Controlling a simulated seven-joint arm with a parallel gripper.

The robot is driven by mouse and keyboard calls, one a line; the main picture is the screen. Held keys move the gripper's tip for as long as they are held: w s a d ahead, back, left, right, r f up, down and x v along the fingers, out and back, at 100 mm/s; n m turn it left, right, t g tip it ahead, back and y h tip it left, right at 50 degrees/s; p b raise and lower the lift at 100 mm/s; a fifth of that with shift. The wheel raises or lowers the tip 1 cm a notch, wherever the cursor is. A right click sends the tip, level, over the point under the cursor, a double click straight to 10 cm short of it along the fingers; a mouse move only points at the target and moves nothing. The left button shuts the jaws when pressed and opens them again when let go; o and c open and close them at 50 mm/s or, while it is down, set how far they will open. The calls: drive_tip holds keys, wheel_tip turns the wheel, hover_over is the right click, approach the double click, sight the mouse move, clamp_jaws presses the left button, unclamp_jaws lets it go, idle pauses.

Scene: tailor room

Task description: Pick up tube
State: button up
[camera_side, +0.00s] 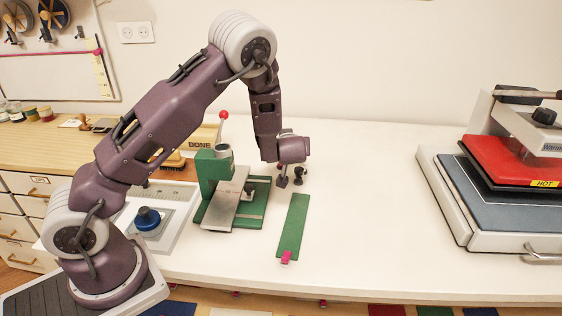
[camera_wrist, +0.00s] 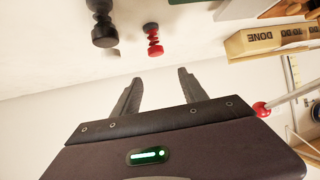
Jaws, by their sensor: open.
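No thing in view is plainly a tube, and I cannot tell which one the name means. A grey, tube-like cylinder (camera_side: 223,151) stands at the top of the green press (camera_side: 212,172) in the side view. My gripper (camera_side: 284,180) is low over the white table, right of the press; its fingers also show in the wrist view (camera_wrist: 158,84), open and with nothing between them. Beyond the fingertips in the wrist view are a black knobbed piece (camera_wrist: 105,28) and a red and black ribbed piece (camera_wrist: 153,39). A small dark knobbed piece (camera_side: 299,176) stands beside my gripper in the side view.
A green strip (camera_side: 293,225) with a pink end lies in front of my gripper. A yellow DONE box (camera_wrist: 272,40) shows at the right of the wrist view. A heat press (camera_side: 490,205) marked HOT stands at the right. The table between strip and heat press is clear.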

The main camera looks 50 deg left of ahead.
wheel_tip(320, 180, down, 5)
drive_tip(key=shift+r, duration=0.2)
drive_tip(key=x, duration=0.7)
drive_tip(key=shift+w+a+r, duration=0.15)
drive_tip(key=shift+a+r, duration=0.05)
drive_tip(key=shift+a, duration=0.05)
clamp_jaws()
